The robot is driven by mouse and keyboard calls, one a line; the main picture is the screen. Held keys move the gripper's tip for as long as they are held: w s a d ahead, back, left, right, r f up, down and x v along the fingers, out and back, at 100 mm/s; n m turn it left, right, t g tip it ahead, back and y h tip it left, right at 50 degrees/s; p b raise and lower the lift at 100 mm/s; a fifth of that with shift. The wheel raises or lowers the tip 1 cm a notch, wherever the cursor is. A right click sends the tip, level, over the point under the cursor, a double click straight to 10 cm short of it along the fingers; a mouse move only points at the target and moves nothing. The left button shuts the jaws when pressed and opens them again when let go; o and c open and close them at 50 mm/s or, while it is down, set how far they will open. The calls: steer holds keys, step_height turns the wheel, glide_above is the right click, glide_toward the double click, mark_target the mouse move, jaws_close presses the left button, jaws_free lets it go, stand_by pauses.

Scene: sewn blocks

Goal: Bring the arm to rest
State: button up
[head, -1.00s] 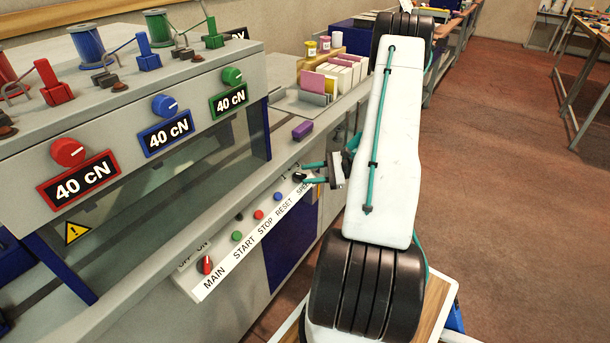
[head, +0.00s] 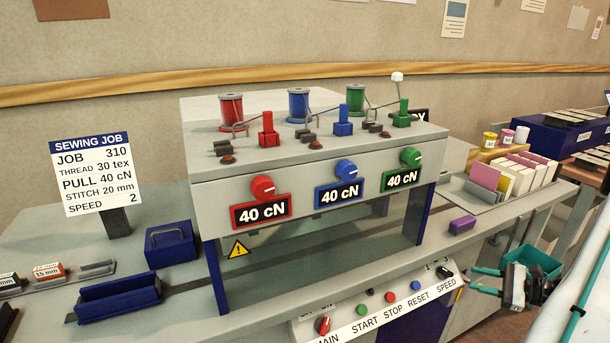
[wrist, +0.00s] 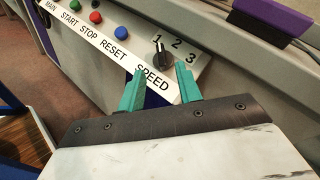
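My gripper (head: 470,280) is at the right of the head view, in front of the right end of the machine's control strip. Its two teal fingers are apart with nothing held between them, as the wrist view shows (wrist: 160,68). The black speed knob (wrist: 161,52) is just beyond the fingertips in the wrist view, with a visible gap. The knob (head: 445,271) is just left of the fingertips in the head view. My white arm runs off the right edge of the head view, mostly out of sight.
The sewing machine (head: 330,165) stands close before me with its control strip (head: 385,312) along the front. A sewing job card (head: 95,175) stands at left. A rack of coloured cards (head: 515,172) is at right.

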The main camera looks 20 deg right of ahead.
steer(key=s+a+r+n+g+h, duration=0.3)
steer(key=a+r+n, duration=0.4)
steer(key=a+r, duration=0.3)
steer(key=s+a+r+n+g+h, duration=0.3)
steer(key=a+r+n, duration=0.5)
steer(key=a, duration=0.8)
steer(key=s+a+r+n+g+h, duration=0.4)
steer(key=s+a+r+n, duration=0.3)
steer(key=a+r, duration=0.5)
steer(key=shift+a+n+g, duration=0.4)
steer(key=shift+a+g, duration=0.3)
steer(key=shift+a, duration=0.2)
steer(key=shift+a, duration=0.1)
